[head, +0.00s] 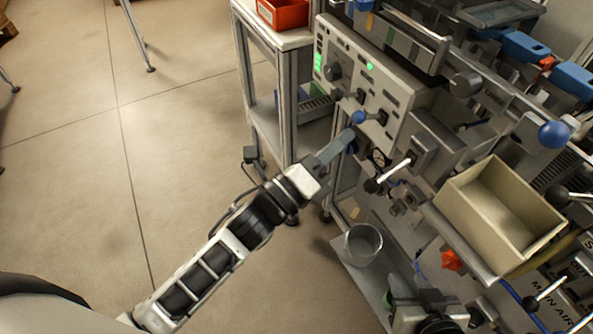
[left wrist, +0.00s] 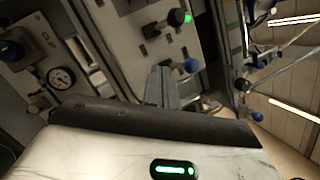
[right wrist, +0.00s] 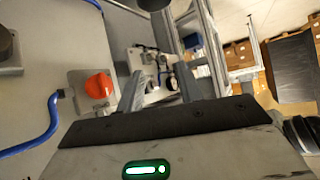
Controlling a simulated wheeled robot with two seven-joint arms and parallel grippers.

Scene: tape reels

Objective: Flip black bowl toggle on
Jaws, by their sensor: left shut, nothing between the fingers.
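The grey control panel (head: 350,75) carries several small black toggles, one at its middle (head: 361,97) and another at its lower right (head: 382,117). I cannot read which one is labelled bowl, nor clearly see their positions. My left gripper (head: 347,136) is shut and empty, just below and in front of the panel's lower edge, close to a blue ball knob (head: 358,118). In the left wrist view its fingertips (left wrist: 162,72) point at the panel, left of the blue knob. My right gripper (right wrist: 158,85) is open and empty, near a red rotary switch (right wrist: 99,86).
A pressure gauge (left wrist: 62,76) shows in the left wrist view. Open floor (head: 190,130) lies to the left.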

